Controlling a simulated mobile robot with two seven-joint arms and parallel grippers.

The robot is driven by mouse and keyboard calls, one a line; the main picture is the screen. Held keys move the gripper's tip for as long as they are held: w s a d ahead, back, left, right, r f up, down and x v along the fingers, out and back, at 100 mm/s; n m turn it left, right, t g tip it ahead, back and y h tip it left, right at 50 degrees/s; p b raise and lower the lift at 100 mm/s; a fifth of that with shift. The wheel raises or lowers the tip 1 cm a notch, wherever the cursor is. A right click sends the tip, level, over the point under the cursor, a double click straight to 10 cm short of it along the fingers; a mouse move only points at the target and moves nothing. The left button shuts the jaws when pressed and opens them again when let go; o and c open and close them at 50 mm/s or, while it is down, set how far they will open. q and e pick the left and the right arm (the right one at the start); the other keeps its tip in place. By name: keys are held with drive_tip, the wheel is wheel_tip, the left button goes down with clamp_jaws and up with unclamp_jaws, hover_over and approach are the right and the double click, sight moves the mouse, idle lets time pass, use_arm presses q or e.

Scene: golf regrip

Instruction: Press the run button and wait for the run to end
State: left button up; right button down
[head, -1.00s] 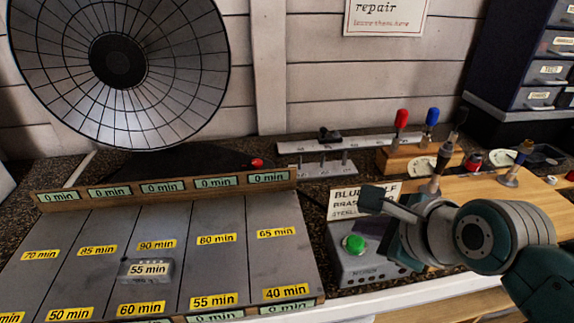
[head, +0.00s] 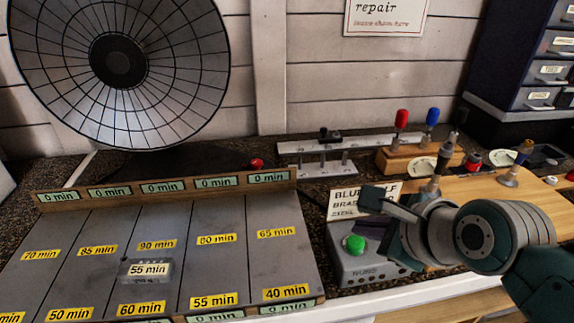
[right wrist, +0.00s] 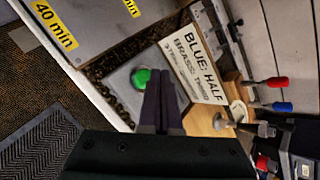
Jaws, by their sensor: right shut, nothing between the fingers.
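The green button (head: 354,243) sits on top of a small grey box (head: 372,266) on the bench, right of the grey lane board. In the right wrist view the green button (right wrist: 141,79) shows just left of my fingertips. My right gripper (head: 373,201) is shut and empty, above and beside the box. I cannot tell whether the fingers touch the box. The lettering on the box front is too small to read. My left gripper is not in view.
The lane board (head: 100,268) has several minute labels, a row of "0 min" displays and a small "55 min" block (head: 146,270). A sign (head: 345,203) stands behind the button box. Red (head: 401,119) and blue (head: 432,117) handled tools stand in a wooden holder. A round mesh dish stands behind.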

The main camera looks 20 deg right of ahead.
sight(361, 246)
drive_tip(key=shift+f, duration=0.15)
drive_tip(key=shift+f, duration=0.3)
drive_tip(key=shift+f+b, duration=0.4)
drive_tip(key=shift+f, duration=0.15)
idle(0.6)
idle(0.3)
drive_tip(key=shift+r+p, duration=0.95)
drive_tip(key=shift+p, duration=0.25)
wheel_tip(361, 246, up, 5)
drive_tip(key=p, duration=0.6)
drive_tip(key=shift+r, duration=0.1)
